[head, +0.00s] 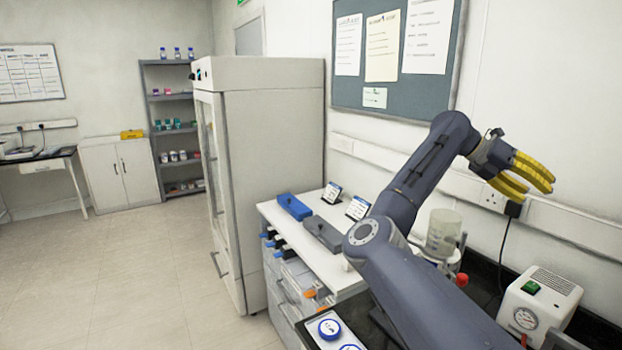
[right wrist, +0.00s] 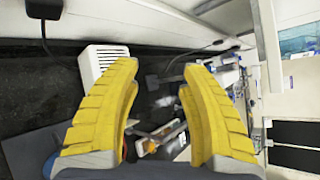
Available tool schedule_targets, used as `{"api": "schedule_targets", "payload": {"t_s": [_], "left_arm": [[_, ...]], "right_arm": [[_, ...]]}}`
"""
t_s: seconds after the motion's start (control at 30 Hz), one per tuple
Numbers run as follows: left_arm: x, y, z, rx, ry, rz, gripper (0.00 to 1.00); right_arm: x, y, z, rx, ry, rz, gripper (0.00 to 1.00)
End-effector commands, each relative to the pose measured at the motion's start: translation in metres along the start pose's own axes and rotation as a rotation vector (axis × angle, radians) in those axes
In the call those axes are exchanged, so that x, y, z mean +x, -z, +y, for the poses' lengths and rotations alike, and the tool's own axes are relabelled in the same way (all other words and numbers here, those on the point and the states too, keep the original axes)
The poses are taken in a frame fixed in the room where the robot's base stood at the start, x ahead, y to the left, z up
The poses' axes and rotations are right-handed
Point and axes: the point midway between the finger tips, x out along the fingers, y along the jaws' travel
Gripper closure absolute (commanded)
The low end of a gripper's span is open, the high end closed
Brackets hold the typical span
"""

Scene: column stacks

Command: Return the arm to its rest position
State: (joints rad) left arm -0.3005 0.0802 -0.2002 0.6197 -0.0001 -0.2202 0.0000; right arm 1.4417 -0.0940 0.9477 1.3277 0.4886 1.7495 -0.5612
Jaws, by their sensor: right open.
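My right arm rises from the bottom right of the head view and bends at the elbow toward the wall. Its right gripper (head: 540,181) has yellow fingers, held up in the air in front of the wall trunking. In the right wrist view the two yellow fingers (right wrist: 160,85) stand apart with nothing between them. The gripper touches nothing that I can see. My left gripper does not show.
A white pump box with a gauge (head: 537,310) stands below the right gripper. A clear vessel (head: 443,233) stands behind the arm. The white counter (head: 310,248) holds a blue box (head: 294,207) and a grey box (head: 323,234). A tall cabinet (head: 270,170) stands beyond; the floor at left is clear.

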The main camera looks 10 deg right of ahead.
Motion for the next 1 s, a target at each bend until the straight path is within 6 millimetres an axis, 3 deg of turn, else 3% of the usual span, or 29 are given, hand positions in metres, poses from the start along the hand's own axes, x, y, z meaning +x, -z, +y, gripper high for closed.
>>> {"api": "schedule_targets", "payload": {"t_s": [0.67,1.0], "left_arm": [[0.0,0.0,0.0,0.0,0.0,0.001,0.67],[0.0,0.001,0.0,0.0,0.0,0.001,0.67]], "right_arm": [[-0.008,-0.005,-0.001,0.009,0.049,-0.063,0.56],[0.005,0.003,0.0,-0.004,-0.037,0.045,0.56]]}}
